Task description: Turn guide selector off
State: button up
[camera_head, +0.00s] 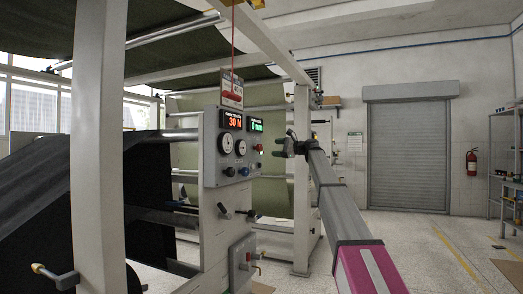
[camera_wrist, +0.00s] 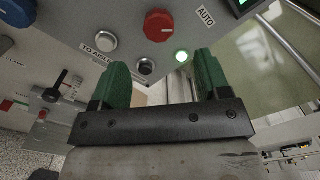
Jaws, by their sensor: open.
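The grey control panel (camera_head: 209,160) has displays, two dials, knobs and buttons. My gripper (camera_head: 284,147) is to the right of the panel, apart from it. In the wrist view my gripper (camera_wrist: 162,72) is open, its two green fingers spread and empty. A red knob (camera_wrist: 158,25) is beyond the fingertips, near an AUTO label (camera_wrist: 206,15). A small black knob (camera_wrist: 146,67) shows between the fingers. A black lever selector (camera_wrist: 53,92) with small labels is to the left. I cannot tell from the lettering which control is the guide selector.
A white post (camera_head: 301,190) stands behind my gripper. Dark fabric (camera_head: 50,200) fills the left. The floor (camera_head: 400,240) at right is open.

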aim_at(261, 148)
jog(key=x, duration=1)
jog(key=shift+w+a+f, duration=0.1)
jog(key=shift+a+f, duration=0.05)
jog(key=shift+a, duration=0.1)
jog(key=c, duration=0.9)
